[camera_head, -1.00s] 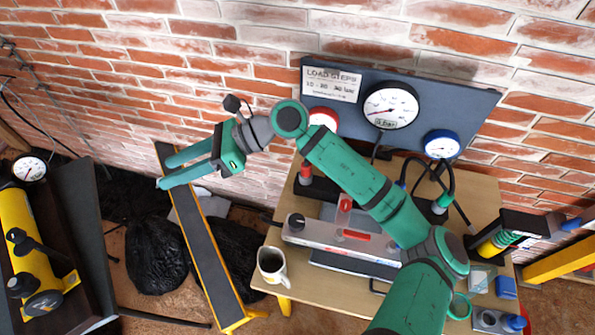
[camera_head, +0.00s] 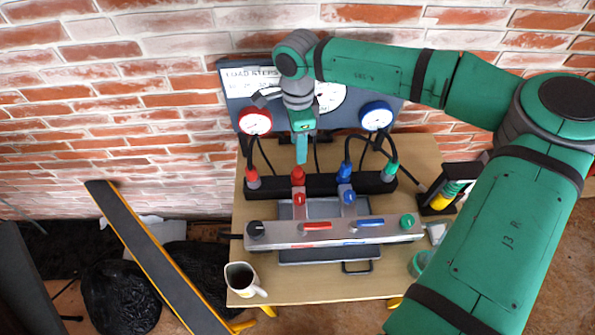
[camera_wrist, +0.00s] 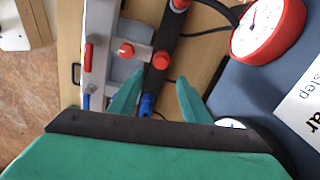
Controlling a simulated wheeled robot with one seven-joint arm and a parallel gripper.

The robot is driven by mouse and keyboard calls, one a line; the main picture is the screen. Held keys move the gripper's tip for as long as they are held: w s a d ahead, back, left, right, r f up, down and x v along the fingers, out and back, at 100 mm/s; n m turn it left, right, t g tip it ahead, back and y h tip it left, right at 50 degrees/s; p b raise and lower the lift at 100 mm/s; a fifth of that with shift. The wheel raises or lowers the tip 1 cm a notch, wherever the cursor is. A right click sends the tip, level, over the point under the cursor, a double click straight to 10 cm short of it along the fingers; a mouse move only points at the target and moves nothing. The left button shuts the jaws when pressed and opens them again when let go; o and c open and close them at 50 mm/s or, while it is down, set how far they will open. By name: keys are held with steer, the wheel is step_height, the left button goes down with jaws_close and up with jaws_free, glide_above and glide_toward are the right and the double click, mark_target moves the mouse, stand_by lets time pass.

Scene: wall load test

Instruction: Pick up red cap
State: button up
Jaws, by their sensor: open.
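A red cap (camera_head: 298,176) stands on the black bar (camera_head: 322,186) at the back of the table. In the wrist view the red cap (camera_wrist: 161,60) lies ahead of the fingertips, apart from them. My gripper (camera_head: 301,158) points down just above and behind the cap in the head view. In the wrist view my gripper (camera_wrist: 156,92) is open, with nothing held between its two green fingers. A blue cap (camera_wrist: 147,104) shows low between the fingers there. The blue cap (camera_head: 345,171) stands right of the red one on the bar.
A red knob (camera_head: 299,198) and a blue knob (camera_head: 348,197) sit in front of the bar. Hoses join red (camera_head: 252,176) and green (camera_head: 390,168) connectors at its ends. A gauge panel (camera_head: 228,80) stands behind. A mug (camera_head: 240,281) stands at the table's front left.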

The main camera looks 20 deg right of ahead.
glide_above(298, 169)
steer(key=f, duration=0.5)
steer(key=shift+s+a+f, duration=0.1)
steer(key=shift+s+a, duration=0.1)
steer(key=shift+w+d+f, duration=0.1)
steer(key=shift+f, duration=1.25)
steer(key=shift+w+d+f, duration=0.1)
steer(key=shift+f, duration=1.2)
jaws_close()
